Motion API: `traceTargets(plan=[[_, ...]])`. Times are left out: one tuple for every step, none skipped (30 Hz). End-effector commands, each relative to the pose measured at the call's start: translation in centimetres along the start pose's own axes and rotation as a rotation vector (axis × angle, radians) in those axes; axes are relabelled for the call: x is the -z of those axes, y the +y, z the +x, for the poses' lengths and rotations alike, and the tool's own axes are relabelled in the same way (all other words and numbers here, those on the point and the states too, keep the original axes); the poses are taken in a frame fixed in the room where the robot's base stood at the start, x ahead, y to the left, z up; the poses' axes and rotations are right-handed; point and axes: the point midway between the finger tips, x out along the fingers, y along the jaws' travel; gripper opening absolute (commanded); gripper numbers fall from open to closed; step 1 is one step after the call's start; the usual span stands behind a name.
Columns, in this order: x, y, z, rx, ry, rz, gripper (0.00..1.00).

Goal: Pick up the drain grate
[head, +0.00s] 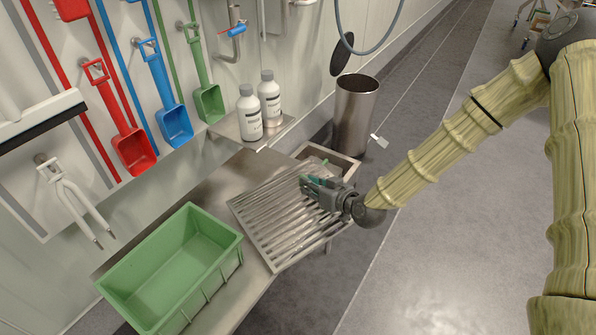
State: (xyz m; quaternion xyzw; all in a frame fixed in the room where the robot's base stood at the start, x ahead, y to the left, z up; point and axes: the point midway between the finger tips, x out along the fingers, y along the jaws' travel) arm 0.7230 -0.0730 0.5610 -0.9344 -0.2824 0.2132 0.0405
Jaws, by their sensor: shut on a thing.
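The drain grate (272,222) is a square metal frame with parallel bars. In the head view it lies at or just above the right end of the steel bench (226,182), and its right corner reaches past the bench edge. My gripper (308,186) is at the grate's upper right side and is shut on it. The fingertips are small and partly hidden against the bars, so the exact contact does not show. I cannot tell whether the grate rests on the bench or is lifted clear.
A green crate (238,243) stands left of the grate. Two white bottles (249,112) stand on a wall shelf behind. A steel bin (356,112) stands on the floor beyond. Red, blue and green shovels hang on the wall. The floor at right is open.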

Motion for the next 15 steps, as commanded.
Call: traceTargets(plan=[[-0.1, 0.1, -1.3, -0.001, 0.0, 0.002, 0.0], [-0.3, 0.1, -1.9, 0.0, 0.002, 0.002, 0.0], [-0.7, 0.2, -2.8, -0.001, 0.001, 0.002, 0.0], [-1.0, 0.3, -3.4, -0.001, 0.0, 0.002, 0.0], [-1.2, 0.3, -4.1, 0.0, 0.001, 0.002, 0.0], [-1.6, 0.3, -5.0, -0.001, 0.001, 0.003, 0.0], [-1.9, 0.5, -5.6, -0.001, 0.001, 0.002, 0.0], [-2.1, 0.5, -6.2, 0.0, 0.001, 0.002, 0.0], [-2.4, 0.6, -7.1, -0.001, 0.001, 0.003, 0.0], [-2.7, 0.6, -7.8, -0.002, 0.001, 0.004, 0.0], [-3.0, 0.7, -8.4, -0.001, 0.001, 0.003, 0.0], [-3.3, 0.7, -9.2, -0.001, 0.0, 0.003, 0.0], [-3.5, 0.8, -9.8, -0.001, 0.001, 0.003, 0.0], [-3.8, 0.8, -10.4, -0.001, 0.002, 0.003, 0.0], [-4.1, 0.9, -11.2, -0.001, 0.0, 0.003, 0.0]])
